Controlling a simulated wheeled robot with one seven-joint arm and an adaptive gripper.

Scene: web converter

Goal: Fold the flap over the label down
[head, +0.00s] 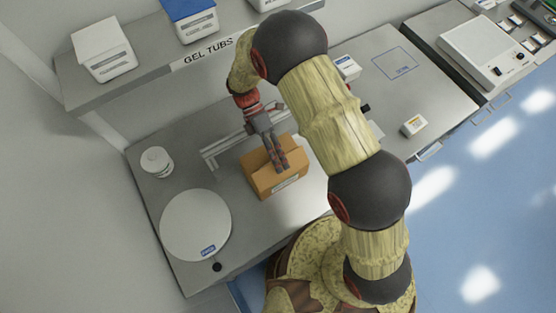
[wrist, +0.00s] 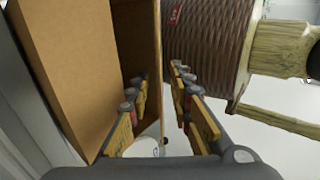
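A brown cardboard box (head: 262,184) stands on the grey bench. A pale label (head: 286,187) shows on its side nearest the robot's base. My gripper (head: 279,168) points down over the box top and hides part of it. In the wrist view, the box (wrist: 75,60) fills the left side, and an upright cardboard flap (wrist: 157,45) rises beside its dark opening. My gripper (wrist: 160,95) is open, with one finger on the box-opening side of this flap and the other beyond its outer face. I cannot tell whether either finger touches it.
A metal rail frame (head: 222,150) stands behind the box. A round white plate (head: 195,224) and a white jar (head: 157,161) are to the left. A shelf marked GEL TUBS (head: 150,75) overhangs the back. A small carton (head: 414,125) lies right.

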